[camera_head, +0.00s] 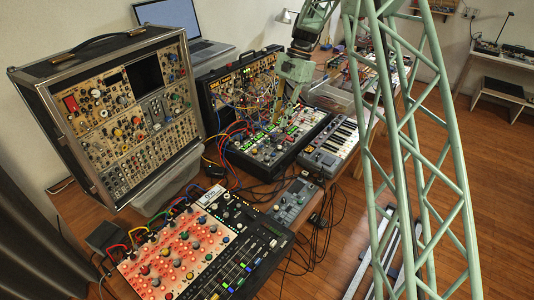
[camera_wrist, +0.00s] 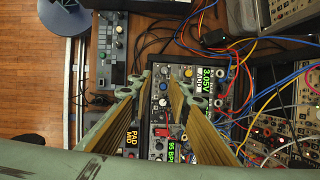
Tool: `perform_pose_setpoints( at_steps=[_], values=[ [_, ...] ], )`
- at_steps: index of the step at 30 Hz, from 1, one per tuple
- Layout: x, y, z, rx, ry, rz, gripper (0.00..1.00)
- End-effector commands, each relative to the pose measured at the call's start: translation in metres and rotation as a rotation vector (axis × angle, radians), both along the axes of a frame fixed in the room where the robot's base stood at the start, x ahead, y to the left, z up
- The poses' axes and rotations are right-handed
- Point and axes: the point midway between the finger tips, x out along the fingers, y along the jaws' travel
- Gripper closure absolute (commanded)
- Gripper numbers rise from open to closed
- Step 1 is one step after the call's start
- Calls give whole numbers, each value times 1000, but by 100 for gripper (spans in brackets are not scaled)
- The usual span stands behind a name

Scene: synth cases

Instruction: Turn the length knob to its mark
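My gripper (camera_wrist: 161,82) points down over a synth case (camera_wrist: 180,60) in the wrist view. Its two fingers are apart, with part of the knobbed panel showing between the tips. Several small knobs (camera_wrist: 163,87) show in that gap; I cannot tell which is the length knob, and its mark is too small to make out. Whether a fingertip touches a knob is not clear. In the head view the same case (camera_head: 262,150) lies low on the table, below my gripper (camera_head: 287,108). My fingers hide part of the panel.
Patch cables (camera_head: 228,128) in red and blue loop beside the case. A small keyboard (camera_head: 337,143) stands to its right. A large upright case (camera_head: 120,115) stands at left, a red-panelled mixer (camera_head: 185,250) in front. A small grey device (camera_head: 296,202) lies between.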

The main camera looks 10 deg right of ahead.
Motion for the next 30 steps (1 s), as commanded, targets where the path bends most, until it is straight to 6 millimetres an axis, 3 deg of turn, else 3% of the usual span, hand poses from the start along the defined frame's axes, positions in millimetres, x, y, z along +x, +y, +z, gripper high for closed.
perform_pose_setpoints(
  at_steps=[10, 30],
  values=[
    [18, -5, -37, 14, 43, -50, 82],
    [19, -4, -45, 16, 48, -56, 82]
  ],
)
